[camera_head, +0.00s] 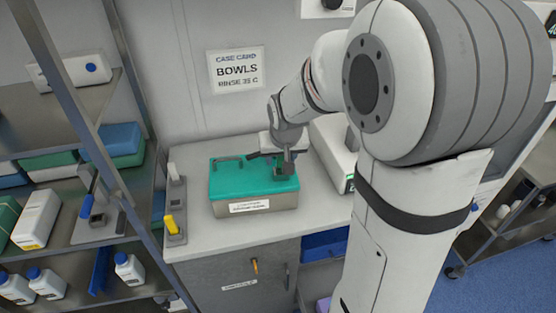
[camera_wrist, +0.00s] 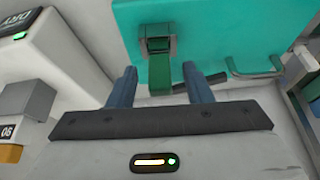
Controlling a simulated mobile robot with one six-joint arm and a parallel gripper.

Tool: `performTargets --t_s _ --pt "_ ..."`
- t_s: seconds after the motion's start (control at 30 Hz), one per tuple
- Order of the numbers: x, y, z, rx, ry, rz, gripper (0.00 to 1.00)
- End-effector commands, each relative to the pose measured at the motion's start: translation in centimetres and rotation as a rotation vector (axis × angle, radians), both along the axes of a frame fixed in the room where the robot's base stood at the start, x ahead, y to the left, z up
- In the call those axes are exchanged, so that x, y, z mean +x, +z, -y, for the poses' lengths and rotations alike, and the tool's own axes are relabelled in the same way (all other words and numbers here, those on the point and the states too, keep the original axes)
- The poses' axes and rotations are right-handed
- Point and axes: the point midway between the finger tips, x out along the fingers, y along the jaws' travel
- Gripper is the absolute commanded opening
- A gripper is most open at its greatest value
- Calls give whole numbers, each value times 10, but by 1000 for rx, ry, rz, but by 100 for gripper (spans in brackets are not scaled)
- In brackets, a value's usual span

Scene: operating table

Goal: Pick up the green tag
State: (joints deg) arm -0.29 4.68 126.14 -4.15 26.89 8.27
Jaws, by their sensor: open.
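The green tag (camera_wrist: 160,76) is a dark green strip that hangs from a grey latch (camera_wrist: 157,40) on the teal-lidded box in the wrist view. My gripper (camera_wrist: 159,82) is open, with one blue-grey finger on each side of the tag and a visible gap on both sides. In the head view my gripper (camera_head: 279,157) is over the right part of the teal lid (camera_head: 238,180). The tag cannot be made out clearly there behind the gripper.
The box's grey body (camera_head: 250,205) stands on a pale counter (camera_head: 205,238). A grey panel with a yellow handle (camera_head: 175,226) is to its left. A white device (camera_head: 332,150) stands close on the right. A shelf rack (camera_head: 135,205) is at the left.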

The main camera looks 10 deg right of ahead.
Motion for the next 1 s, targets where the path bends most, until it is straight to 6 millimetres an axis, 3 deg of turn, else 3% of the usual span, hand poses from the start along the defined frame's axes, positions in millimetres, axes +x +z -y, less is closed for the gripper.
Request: performTargets --t_s 0.17,0.43,1.0 --pt "7 -15 1 0 0 -1 45" --pt "7 -17 1 0 -1 1 45" --pt "7 -16 1 1 -2 1 0"
